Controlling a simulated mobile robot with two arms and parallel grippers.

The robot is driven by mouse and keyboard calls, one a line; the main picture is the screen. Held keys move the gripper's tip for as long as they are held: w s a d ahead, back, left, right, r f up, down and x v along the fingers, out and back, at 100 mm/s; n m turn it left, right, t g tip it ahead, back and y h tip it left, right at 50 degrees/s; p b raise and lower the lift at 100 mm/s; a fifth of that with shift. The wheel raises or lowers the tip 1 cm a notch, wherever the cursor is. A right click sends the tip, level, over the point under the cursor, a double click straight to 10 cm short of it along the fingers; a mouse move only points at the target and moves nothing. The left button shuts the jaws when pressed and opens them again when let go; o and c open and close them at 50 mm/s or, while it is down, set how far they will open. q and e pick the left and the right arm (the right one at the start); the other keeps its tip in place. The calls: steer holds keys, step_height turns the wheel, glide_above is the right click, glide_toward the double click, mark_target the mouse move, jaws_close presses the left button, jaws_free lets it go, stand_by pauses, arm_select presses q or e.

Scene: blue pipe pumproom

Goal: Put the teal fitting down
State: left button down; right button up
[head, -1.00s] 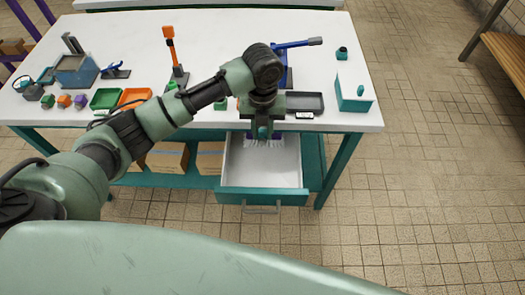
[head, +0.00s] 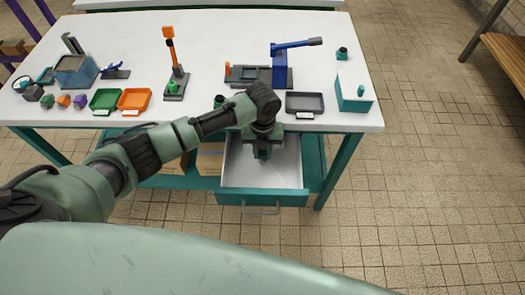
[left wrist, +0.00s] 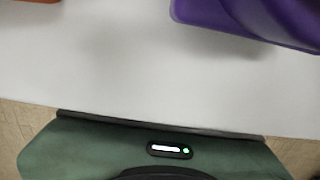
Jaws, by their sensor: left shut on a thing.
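My left gripper (head: 263,154) is over the open drawer (head: 232,170) under the bench, pointing down. It is shut on the teal fitting, which is mostly hidden by the fingers in the head view. The drawer has a white floor and a teal front with a handle. The left wrist view shows a white surface (left wrist: 120,65) below the gripper body, with no fingertips or fitting in sight. I cannot tell whether the fitting touches the drawer floor. My right gripper is not in view.
A purple thing (left wrist: 250,18) shows at the wrist view's top right. On the bench (head: 225,40) stand a grey tray (head: 305,103), a teal box (head: 354,97), a small teal part (head: 342,53), a blue lever press (head: 279,68), and green (head: 105,99) and orange (head: 134,99) trays.

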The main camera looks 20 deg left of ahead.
mark_target(263, 153)
arm_select(q)
steer(key=shift+f, duration=0.6)
steer(key=c, duration=1.2)
jaws_free()
steer(key=shift+o, duration=0.2)
steer(key=shift+s, duration=0.1)
step_height(263, 153, up, 13)
steer(key=shift+r, duration=0.1)
